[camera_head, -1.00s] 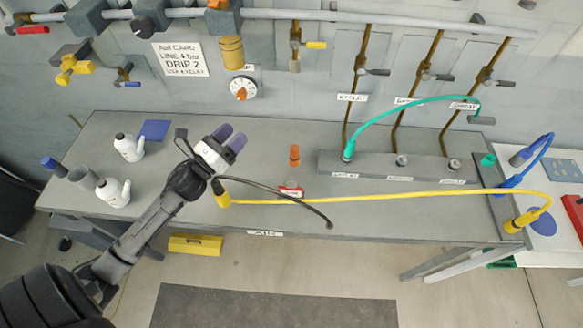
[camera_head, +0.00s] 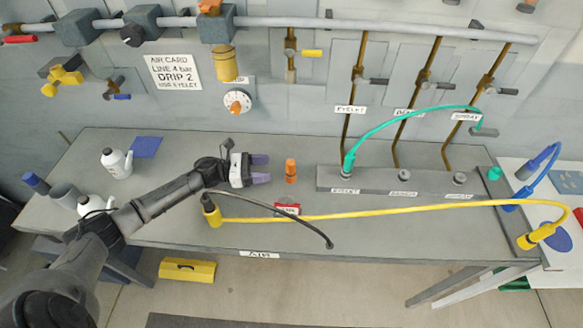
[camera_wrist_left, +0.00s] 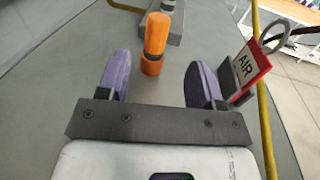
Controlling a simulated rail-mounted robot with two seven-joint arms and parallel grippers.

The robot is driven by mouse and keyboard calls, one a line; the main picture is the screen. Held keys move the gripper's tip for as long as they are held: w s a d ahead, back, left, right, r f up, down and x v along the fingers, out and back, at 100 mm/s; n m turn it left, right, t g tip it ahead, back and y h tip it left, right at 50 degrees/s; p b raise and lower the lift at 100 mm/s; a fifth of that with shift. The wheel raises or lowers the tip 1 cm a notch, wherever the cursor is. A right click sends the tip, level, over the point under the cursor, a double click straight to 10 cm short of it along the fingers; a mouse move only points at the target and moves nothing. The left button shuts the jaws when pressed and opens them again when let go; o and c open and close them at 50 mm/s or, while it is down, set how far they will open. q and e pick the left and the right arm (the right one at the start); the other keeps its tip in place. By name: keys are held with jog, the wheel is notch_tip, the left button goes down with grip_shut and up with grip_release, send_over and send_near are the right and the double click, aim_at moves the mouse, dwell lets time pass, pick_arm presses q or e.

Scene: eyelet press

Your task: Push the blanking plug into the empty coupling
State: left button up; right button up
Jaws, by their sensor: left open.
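The orange blanking plug (camera_head: 291,171) stands upright on the grey bench, left of the coupling block (camera_head: 380,181). In the wrist view the plug (camera_wrist_left: 155,45) shows just ahead of my fingers, roughly between their lines. My left gripper (camera_head: 268,169) is open and empty, low over the bench, its purple fingers pointing right at the plug with a small gap. The block has three labelled couplings. The green hose ends at the left one, EYELET (camera_head: 346,176). The middle coupling (camera_head: 404,174) and the right coupling (camera_head: 459,178) have no hose. My right gripper is out of view.
A yellow hose (camera_head: 380,213) runs along the bench front, with a dark hose (camera_head: 290,216) nearby. A red-edged AIR sign (camera_wrist_left: 245,70) stands close beside my right-hand finger in the wrist view. White bottles (camera_head: 117,163) stand at the left. Bench between plug and block is clear.

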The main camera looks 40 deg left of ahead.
aim_at(291, 164)
pick_arm(q)
jog(key=x, duration=0.3)
jog(key=shift+w+d, duration=0.1)
jog(key=x, duration=0.3)
jog(key=p+x, duration=0.1)
jog(key=shift+w+r, duration=0.25)
jog(key=shift+w, duration=0.05)
jog(key=shift+w+d+f, duration=0.1)
jog(key=shift+w+d, duration=0.2)
jog(key=shift+d, duration=0.05)
jog(key=c, duration=1)
